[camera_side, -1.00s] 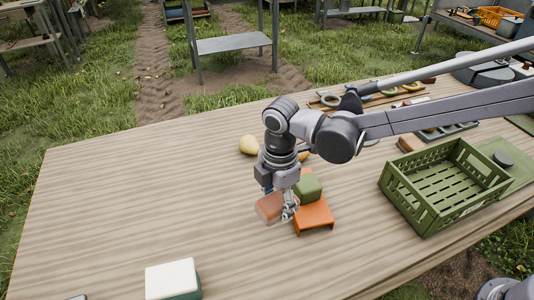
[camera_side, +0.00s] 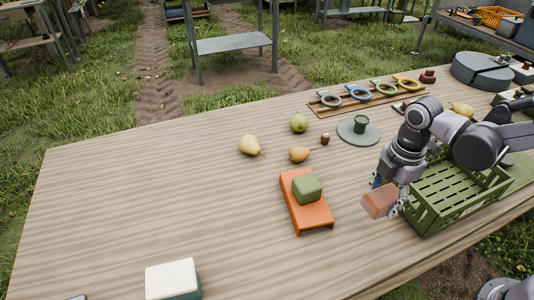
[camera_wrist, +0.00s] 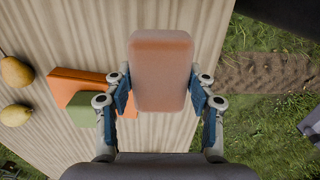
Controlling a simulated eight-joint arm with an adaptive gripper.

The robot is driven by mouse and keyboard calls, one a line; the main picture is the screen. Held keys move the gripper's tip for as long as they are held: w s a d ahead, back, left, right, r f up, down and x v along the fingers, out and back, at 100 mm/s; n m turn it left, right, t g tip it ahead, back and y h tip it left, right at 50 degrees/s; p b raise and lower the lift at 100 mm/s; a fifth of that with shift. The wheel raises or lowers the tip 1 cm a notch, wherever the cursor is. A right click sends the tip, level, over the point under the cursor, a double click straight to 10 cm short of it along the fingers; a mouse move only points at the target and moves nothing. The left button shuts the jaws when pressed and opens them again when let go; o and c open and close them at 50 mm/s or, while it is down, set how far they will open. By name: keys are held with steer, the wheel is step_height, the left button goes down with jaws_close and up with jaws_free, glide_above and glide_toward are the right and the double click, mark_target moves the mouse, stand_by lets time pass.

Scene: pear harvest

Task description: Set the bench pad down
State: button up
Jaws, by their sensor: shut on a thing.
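My gripper (camera_side: 401,203) is shut on the bench pad (camera_side: 379,203), a salmon-coloured rounded block. In the side view the pad is at the left of the green crate, apart from the orange stand; I cannot tell its height above the bench exactly, but it looks raised. In the wrist view the pad (camera_wrist: 160,70) sits between both fingers (camera_wrist: 162,98), which press its long sides. Below it are the bench edge and, beyond that, grass.
The slatted green crate (camera_side: 425,217) stands close behind and right of my gripper. An orange stand (camera_side: 314,215) bears a green block (camera_side: 307,188). Pears (camera_side: 249,145) and a grey-green disc with a cup (camera_side: 358,134) lie farther back. The bench's left and front middle (camera_side: 150,210) are mostly clear.

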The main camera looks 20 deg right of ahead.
mark_target(370, 230)
steer(key=shift+d+f, duration=0.1)
steer(key=shift+f, duration=4.9)
steer(key=shift+f, duration=0.15)
steer(key=o, duration=0.9)
steer(key=shift+o, duration=0.2)
